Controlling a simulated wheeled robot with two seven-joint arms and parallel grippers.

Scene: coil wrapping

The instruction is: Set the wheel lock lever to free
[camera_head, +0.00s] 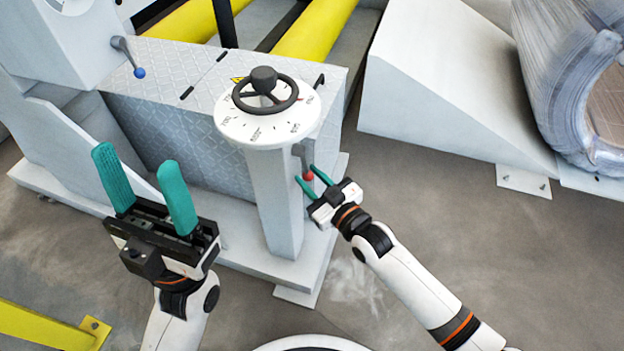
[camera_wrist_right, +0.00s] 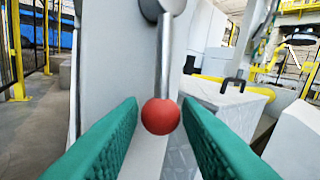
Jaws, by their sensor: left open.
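The lever with a red ball knob (camera_head: 308,176) hangs down on the side of the white pedestal, below the dial and handwheel. In the right wrist view the red knob (camera_wrist_right: 161,116) hangs from its grey rod (camera_wrist_right: 165,62), between the green fingers. My right gripper (camera_head: 313,180) is open around the knob, with a gap on both sides in the wrist view. My left gripper (camera_head: 146,188) is open and empty, in front of the machine's lower left part. A second lever with a blue knob (camera_head: 139,73) sits at the upper left. I cannot read which lever is the wheel lock.
The black handwheel (camera_head: 265,95) tops a white dial (camera_head: 245,130) on the pedestal (camera_head: 272,195). A white ramp (camera_head: 440,90) and a wrapped coil (camera_head: 550,75) stand to the right. A yellow bar (camera_head: 45,325) lies at the lower left.

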